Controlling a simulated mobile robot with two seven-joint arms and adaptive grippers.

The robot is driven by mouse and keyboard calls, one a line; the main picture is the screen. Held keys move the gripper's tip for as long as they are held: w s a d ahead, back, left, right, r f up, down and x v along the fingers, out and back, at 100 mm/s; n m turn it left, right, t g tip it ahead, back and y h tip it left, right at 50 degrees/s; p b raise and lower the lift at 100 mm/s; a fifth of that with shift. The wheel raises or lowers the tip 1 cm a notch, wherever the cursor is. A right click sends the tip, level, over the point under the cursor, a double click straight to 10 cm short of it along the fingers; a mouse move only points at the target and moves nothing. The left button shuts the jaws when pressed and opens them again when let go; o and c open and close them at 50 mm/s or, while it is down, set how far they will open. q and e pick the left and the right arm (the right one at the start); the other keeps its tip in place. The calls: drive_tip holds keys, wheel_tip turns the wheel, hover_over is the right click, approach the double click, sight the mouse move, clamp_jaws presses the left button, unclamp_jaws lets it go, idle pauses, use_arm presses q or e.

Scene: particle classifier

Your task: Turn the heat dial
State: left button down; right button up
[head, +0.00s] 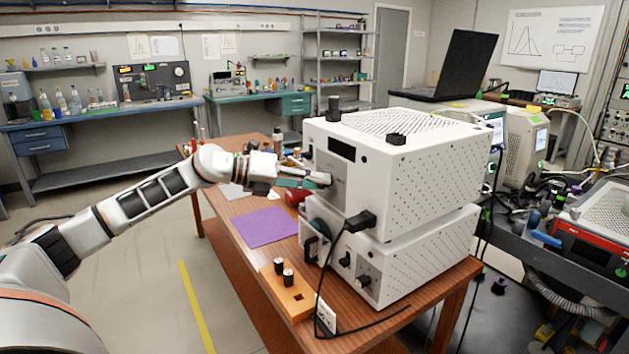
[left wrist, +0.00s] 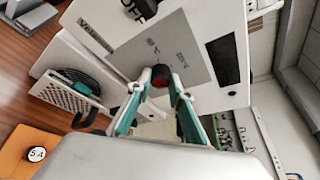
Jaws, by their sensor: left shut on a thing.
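The upper white box (head: 400,165) stands on a lower white box on the wooden table. In the left wrist view its grey front panel (left wrist: 150,42) bears a small dark and red knob (left wrist: 160,74), which I take as the heat dial. My left gripper (head: 322,180) reaches the panel from the left. In the left wrist view its two green-padded fingers close on the knob from both sides. The fingers partly hide the knob there, and it cannot be made out in the head view. My right gripper is not in view.
The lower white box (head: 400,255) has knobs on its front. A black plug (head: 359,221) with a cable sticks out near the upper box's corner. An orange block (head: 287,297) with black pegs and a purple mat (head: 264,227) lie on the table. A black switch knob (left wrist: 138,8) is near the dial.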

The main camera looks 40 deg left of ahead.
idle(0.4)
use_arm(q)
drive_tip(key=c, duration=1.8)
unclamp_jaws()
drive_tip(key=shift+v, duration=3.7)
